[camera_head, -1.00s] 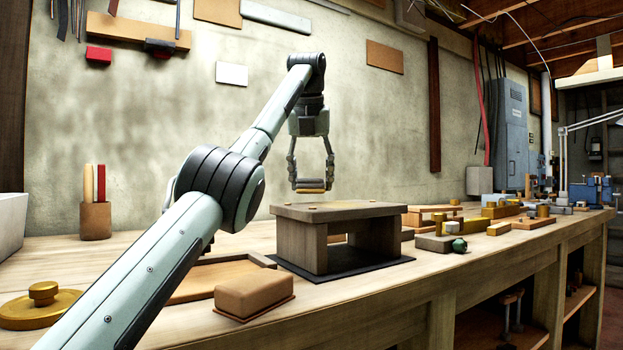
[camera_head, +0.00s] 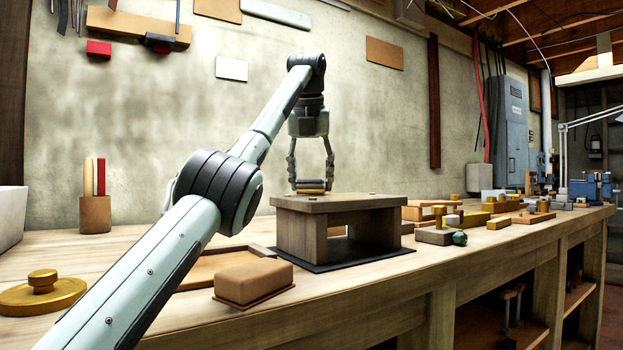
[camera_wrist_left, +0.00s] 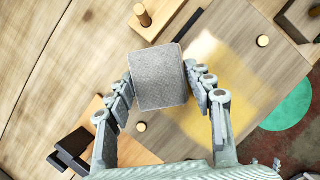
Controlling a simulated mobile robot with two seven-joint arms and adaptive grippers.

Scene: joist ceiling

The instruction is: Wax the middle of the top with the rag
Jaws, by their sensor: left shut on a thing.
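The rag (camera_wrist_left: 159,78) is a grey, squarish pad between the fingers of my left gripper (camera_head: 311,180) in the left wrist view. In the head view its edge (camera_head: 311,186) looks greyish and yellow. My left gripper is shut on it, pointing down over the wooden top (camera_head: 345,203) of a small stool-like piece. The rag is at or just above the top; I cannot tell if it touches. A glossy yellow patch (camera_wrist_left: 232,75) shows beside the rag in the wrist view, and the rag hides the surface under it. My right gripper is not in view.
The piece stands on a dark mat (camera_head: 395,257) on the workbench. A brown block (camera_head: 253,282) and a brass lidded disc (camera_head: 40,295) lie at the left front. Several wooden and brass pieces and a green ball (camera_head: 459,238) lie to the right. The wall is behind.

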